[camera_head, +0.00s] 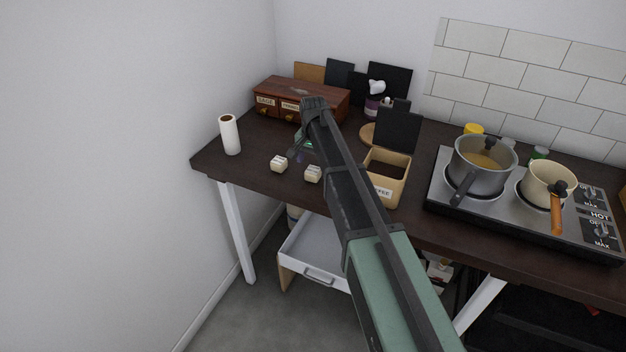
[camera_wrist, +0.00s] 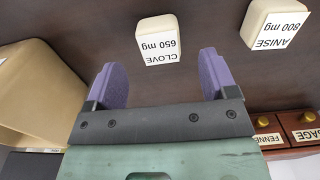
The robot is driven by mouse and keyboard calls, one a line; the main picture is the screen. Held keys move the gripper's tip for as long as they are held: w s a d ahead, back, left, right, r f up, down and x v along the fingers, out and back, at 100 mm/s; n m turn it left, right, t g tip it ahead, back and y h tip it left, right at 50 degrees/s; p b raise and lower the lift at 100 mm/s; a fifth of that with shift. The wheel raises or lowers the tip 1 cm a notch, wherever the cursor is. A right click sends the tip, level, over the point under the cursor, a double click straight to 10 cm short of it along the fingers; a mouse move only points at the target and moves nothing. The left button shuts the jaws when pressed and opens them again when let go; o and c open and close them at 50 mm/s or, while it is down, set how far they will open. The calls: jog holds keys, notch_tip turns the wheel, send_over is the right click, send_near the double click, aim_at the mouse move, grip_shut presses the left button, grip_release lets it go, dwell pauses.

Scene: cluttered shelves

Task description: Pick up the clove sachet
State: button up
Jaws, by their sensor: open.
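The clove sachet (camera_wrist: 158,42) is a small cream block with a printed "CLOVE 650 mg" label, lying on the dark table. It appears upside down in the wrist view, beyond the fingertips and roughly between their lines. In the head view it seems to be the right-hand cream block (camera_head: 313,174), nearer the coffee box; its label is too small to read there. My gripper (camera_wrist: 162,76) is open, with two purple fingers apart and nothing between them. In the head view my gripper (camera_head: 300,154) is behind the sachets, partly hidden by my arm.
A similar anise sachet (camera_wrist: 272,25) lies beside the clove one. The coffee box (camera_head: 387,180) stands to the right, a wooden drawer box (camera_head: 318,97) behind, and a white roll (camera_head: 230,135) to the left. Pots (camera_head: 483,165) sit on a hob farther right.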

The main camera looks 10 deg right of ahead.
aim_at(313, 170)
notch_tip(313, 170, down, 5)
jog(key=b, duration=0.4)
jog(key=shift+s, duration=0.1)
jog(key=shift+r, duration=0.2)
jog(key=shift+c, duration=0.4)
jog(key=c, duration=0.9)
notch_tip(313, 170, up, 20)
jog(key=p, duration=2)
jog(key=shift+r, duration=0.1)
